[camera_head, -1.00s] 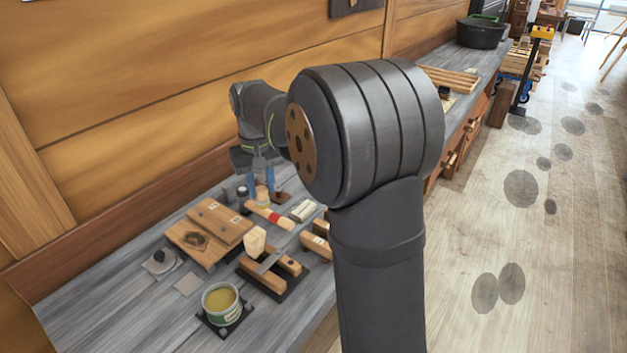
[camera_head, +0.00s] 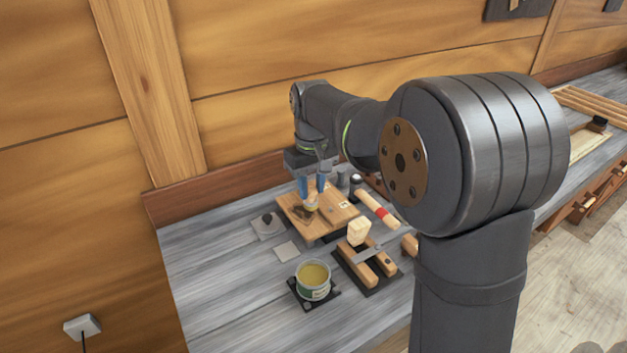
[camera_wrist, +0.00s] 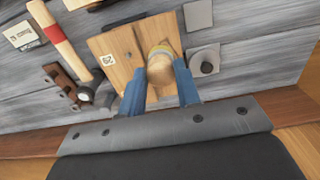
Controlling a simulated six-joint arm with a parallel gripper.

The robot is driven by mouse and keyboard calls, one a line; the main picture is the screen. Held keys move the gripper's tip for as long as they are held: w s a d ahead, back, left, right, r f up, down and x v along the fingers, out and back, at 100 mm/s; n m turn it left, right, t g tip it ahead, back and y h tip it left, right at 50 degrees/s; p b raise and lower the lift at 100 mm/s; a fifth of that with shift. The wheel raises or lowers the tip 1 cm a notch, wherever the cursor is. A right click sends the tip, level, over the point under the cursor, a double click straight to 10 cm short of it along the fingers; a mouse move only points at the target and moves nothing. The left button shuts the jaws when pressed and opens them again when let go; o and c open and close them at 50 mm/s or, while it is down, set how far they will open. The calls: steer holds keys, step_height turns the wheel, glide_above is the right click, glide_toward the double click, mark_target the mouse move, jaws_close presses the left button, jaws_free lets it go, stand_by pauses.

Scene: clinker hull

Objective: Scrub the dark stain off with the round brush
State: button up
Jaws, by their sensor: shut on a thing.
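My gripper (camera_head: 312,189) has blue fingers and is shut on the round brush (camera_head: 311,203), which has a pale wooden body. It holds the brush over the left part of a wooden board (camera_head: 340,212). The dark stain (camera_head: 301,214) shows on the board beside and partly under the brush; I cannot tell whether the bristles touch it. In the wrist view, the brush (camera_wrist: 160,66) sits between the fingertips (camera_wrist: 160,84) above the board (camera_wrist: 113,46) and hides the stain there.
A tin with yellow contents (camera_head: 314,278) stands in front of the board. A grey square (camera_head: 287,251) and a knobbed pad (camera_head: 268,226) lie left. A red-banded mallet (camera_head: 378,210) and wooden blocks (camera_head: 357,266) lie right. The bench's left front (camera_head: 225,300) is clear.

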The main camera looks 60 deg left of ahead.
mark_target(312, 203)
steer(key=shift+f, duration=3.15)
steer(key=shift+a+r, duration=0.1)
steer(key=shift+a, duration=0.1)
steer(key=shift+c, duration=0.3)
steer(key=shift+a, duration=5.05)
steer(key=shift+d, duration=5.3)
steer(key=shift+a, duration=5.45)
steer(key=shift+d+r, duration=0.1)
steer(key=shift+r, duration=3.95)
